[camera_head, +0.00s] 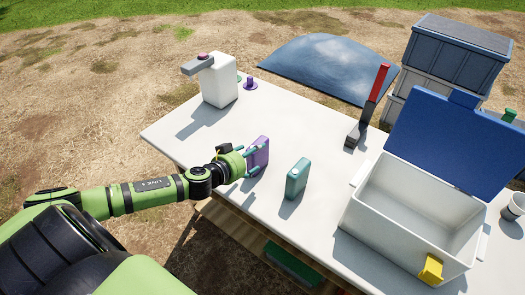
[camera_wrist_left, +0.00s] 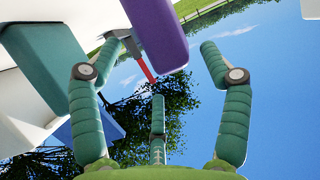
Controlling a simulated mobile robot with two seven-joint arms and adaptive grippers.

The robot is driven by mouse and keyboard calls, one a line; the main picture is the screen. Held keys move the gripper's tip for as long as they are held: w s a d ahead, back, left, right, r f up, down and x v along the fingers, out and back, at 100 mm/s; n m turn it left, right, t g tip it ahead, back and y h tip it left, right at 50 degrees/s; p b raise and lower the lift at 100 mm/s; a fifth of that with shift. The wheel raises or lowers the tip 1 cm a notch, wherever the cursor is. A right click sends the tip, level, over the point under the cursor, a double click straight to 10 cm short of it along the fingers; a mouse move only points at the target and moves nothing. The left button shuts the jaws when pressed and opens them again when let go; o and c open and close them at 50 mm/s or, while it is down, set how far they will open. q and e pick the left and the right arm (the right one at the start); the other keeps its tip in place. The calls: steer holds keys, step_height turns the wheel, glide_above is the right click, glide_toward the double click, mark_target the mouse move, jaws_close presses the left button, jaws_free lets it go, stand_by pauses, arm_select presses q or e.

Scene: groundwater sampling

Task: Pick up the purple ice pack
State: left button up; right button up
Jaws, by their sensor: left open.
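The purple ice pack (camera_head: 261,150) stands upright on the white table near its front left edge. My left gripper (camera_head: 252,160) is open right at it, with its teal fingers beside the pack. In the left wrist view the purple ice pack (camera_wrist_left: 157,32) fills the top middle, between the spread fingertips of my left gripper (camera_wrist_left: 155,60). A gap of sky shows between the pack and the right finger; I cannot tell whether any finger touches it. My right gripper is not in view.
A teal ice pack (camera_head: 297,179) stands just right of the purple one. An open white cooler (camera_head: 395,235) with a blue lid (camera_head: 455,140) is at the right. The middle of the table (camera_head: 300,125) is clear.

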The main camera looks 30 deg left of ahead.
arm_select(q)
steer(key=shift+p+x, duration=0.3)
steer(key=shift+x, duration=0.55)
steer(key=shift+a+x, duration=0.15)
steer(key=shift+x, duration=0.85)
steer(key=shift+a+x, duration=0.15)
steer(key=shift+x, duration=0.8)
steer(key=shift+f, duration=0.1)
steer(key=c, duration=1.3)
steer(key=shift+c, duration=1.4)
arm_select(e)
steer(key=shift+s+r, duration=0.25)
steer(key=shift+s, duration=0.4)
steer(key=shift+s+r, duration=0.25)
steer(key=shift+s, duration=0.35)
